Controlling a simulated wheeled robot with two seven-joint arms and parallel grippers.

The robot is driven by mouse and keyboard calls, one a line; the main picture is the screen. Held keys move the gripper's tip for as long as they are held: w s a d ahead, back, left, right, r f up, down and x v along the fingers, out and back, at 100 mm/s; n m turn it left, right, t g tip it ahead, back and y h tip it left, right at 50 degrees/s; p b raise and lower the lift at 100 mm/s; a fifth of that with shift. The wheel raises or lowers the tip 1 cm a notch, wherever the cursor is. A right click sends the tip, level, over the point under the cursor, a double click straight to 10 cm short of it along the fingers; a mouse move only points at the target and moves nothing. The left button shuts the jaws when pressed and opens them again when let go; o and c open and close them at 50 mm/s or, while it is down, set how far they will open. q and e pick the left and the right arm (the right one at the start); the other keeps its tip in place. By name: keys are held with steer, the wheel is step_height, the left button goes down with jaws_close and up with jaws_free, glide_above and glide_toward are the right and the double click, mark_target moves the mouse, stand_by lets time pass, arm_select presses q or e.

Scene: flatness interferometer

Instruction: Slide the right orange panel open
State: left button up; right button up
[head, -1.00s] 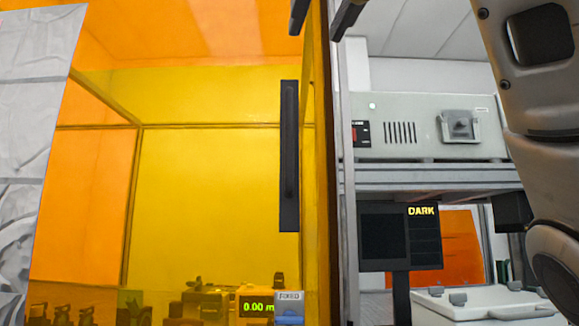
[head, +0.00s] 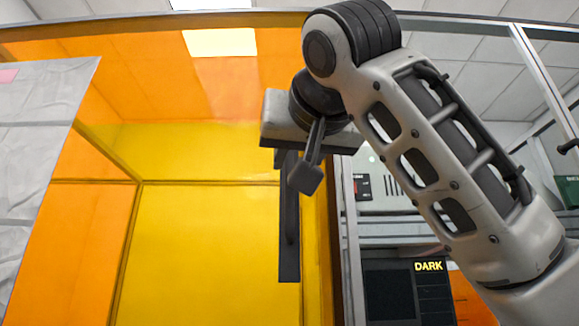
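The orange panel (head: 215,255) fills the left and middle of the head view, looking yellow where layers overlap. A long black vertical bar handle (head: 289,245) sits near its right edge. My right gripper (head: 297,175) is at the upper part of this handle, with one finger in front of it in the picture. The other finger is mostly hidden, so I cannot tell whether the fingers touch or enclose the bar. My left gripper is not in view.
A crinkled grey sheet (head: 40,150) hangs at the left. A dark rail (head: 230,18) runs across the top.

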mark_target(289, 223)
steer(key=w, duration=0.2)
steer(key=w+a, duration=0.1)
steer(key=w, duration=0.2)
steer(key=shift+p, duration=0.35)
jaws_close()
